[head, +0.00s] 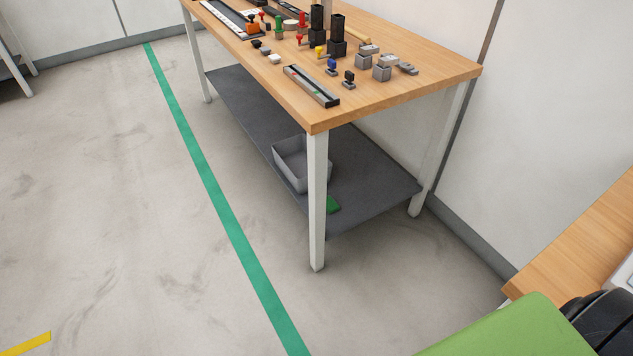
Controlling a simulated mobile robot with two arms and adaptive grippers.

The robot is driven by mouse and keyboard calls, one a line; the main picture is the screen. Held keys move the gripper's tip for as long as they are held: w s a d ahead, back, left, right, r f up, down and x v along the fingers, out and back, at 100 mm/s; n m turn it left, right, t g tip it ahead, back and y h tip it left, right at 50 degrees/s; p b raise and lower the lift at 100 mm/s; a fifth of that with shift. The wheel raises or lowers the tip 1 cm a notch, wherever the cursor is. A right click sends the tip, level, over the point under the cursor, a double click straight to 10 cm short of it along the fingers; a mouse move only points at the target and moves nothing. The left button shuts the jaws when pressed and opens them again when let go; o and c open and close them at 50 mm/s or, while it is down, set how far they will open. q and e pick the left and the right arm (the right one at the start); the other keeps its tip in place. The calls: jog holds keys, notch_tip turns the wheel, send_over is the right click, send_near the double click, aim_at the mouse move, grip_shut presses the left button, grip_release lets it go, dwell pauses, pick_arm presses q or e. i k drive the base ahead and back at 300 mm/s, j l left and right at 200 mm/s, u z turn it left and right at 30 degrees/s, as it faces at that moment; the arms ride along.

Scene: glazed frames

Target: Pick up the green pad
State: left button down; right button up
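A small green pad (333,205) lies on the dark grey lower shelf (375,178) of the wooden workbench, near the shelf's front corner. The bench's near white leg (317,200) stands in front of it and hides part of it. A grey open bin (291,165) sits on the same shelf, behind the pad and to its left. Neither of my grippers is in view.
The wooden bench top (420,85) holds many small parts, black blocks and a grey rail (312,86). Another wooden table (580,245) stands at the right. The concrete floor (110,210) left of the bench is clear, crossed by a green line (214,190).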

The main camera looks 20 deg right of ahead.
aim_at(331, 207)
jog(key=i+l+z, duration=0.15)
jog(key=i, duration=0.4)
jog(key=i+l+z, duration=0.1)
jog(key=i, duration=0.45)
jog(key=l, duration=0.1)
